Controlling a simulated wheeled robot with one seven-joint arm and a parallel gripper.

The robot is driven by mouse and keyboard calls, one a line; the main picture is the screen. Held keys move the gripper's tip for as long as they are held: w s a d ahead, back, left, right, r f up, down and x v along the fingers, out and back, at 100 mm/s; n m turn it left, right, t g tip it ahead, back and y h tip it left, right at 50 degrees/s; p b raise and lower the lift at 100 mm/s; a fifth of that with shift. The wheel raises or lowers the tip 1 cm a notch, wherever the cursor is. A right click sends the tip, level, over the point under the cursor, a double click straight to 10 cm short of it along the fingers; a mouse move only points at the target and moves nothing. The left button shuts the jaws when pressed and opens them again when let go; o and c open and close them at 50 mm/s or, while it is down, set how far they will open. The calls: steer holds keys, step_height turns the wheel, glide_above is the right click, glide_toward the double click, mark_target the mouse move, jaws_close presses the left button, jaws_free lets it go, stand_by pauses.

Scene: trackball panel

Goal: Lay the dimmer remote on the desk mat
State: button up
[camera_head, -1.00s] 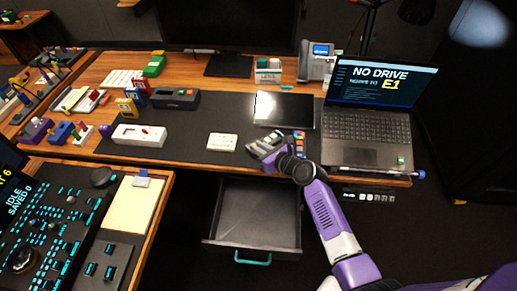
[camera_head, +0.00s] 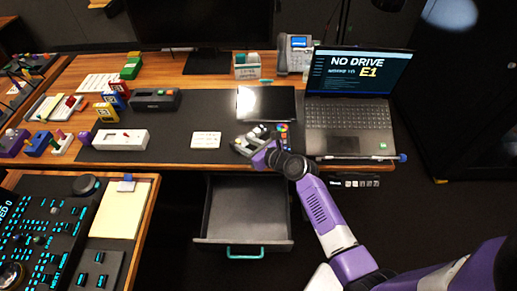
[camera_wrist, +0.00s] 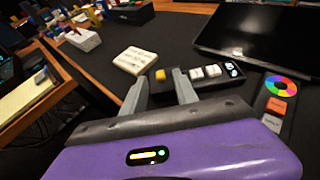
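A black remote (camera_wrist: 214,76) with a yellow button, white buttons and a white symbol lies at my fingertips in the wrist view. A second small remote (camera_wrist: 277,94) with a colour wheel lies to its right; it also shows in the head view (camera_head: 283,134). I cannot tell for sure which is the dimmer remote. My gripper (camera_wrist: 160,80) has a gap between its fingers, with the yellow button seen through it. In the head view my gripper (camera_head: 250,140) is at the front of the dark desk mat (camera_head: 175,138) and partly hides the black remote.
A dark screen (camera_head: 266,103) lies behind the remotes, and a laptop (camera_head: 348,115) stands to the right. A white card-like block (camera_head: 206,140) and a white box (camera_head: 121,139) are left of my gripper. An open, empty drawer (camera_head: 245,208) juts out below the desk.

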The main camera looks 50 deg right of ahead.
steer(key=v, duration=1)
steer(key=s+a+n+h, duration=0.1)
steer(key=s+a+n, duration=0.9)
steer(key=s+n, duration=0.4)
steer(key=s+a+r+n+y, duration=0.1)
steer(key=s+a+r+n, duration=0.4)
steer(key=n, duration=0.6)
steer(key=s+a+r+n+t+y, duration=0.1)
steer(key=s+a+r+n, duration=0.5)
steer(key=r+n, duration=0.4)
steer(key=shift+s+a+n+y, duration=0.15)
steer(key=shift+s+n+y, duration=0.2)
steer(key=shift+n, duration=0.85)
